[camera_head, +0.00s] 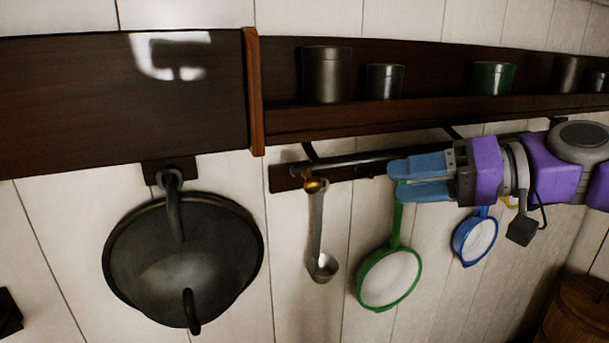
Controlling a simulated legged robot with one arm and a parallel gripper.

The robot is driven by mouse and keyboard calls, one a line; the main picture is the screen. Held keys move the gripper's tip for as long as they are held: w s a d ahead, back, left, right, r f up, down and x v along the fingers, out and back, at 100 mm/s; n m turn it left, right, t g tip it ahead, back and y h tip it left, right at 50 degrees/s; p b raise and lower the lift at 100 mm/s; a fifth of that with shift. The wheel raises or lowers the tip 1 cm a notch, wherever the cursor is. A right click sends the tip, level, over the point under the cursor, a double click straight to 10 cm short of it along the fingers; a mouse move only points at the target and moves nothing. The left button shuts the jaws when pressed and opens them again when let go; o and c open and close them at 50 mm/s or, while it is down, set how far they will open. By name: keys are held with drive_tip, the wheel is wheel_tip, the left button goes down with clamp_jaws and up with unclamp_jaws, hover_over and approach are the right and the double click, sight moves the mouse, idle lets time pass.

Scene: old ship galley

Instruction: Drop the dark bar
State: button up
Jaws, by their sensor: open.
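My gripper (395,181) comes in from the right with its blue fingers pointing left. The fingers are open, one above the other, and I see no bar held between them. They overlap the green strainer's (391,279) handle in the picture; I cannot tell whether they touch it. A dark metal rail (350,161) runs under the shelf, partly hidden behind my gripper and arm. It is the only long dark bar I can make out, and it is fixed to the wall. No loose dark bar shows.
A dark wooden shelf (390,118) with several metal cups runs above. A ladle (318,230), a blue strainer (476,240) and a large dark pan (182,263) hang along the wall. A wooden barrel (580,308) stands at lower right. A dark object (8,312) shows at the left edge.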

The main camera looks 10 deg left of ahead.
sight(303, 186)
drive_tip(key=x, duration=1.1)
drive_tip(key=r+x, duration=0.1)
drive_tip(key=x, duration=0.5)
drive_tip(key=shift+w+a, duration=0.1)
drive_tip(key=shift+w, duration=0.2)
drive_tip(key=shift+c, duration=0.3)
clamp_jaws()
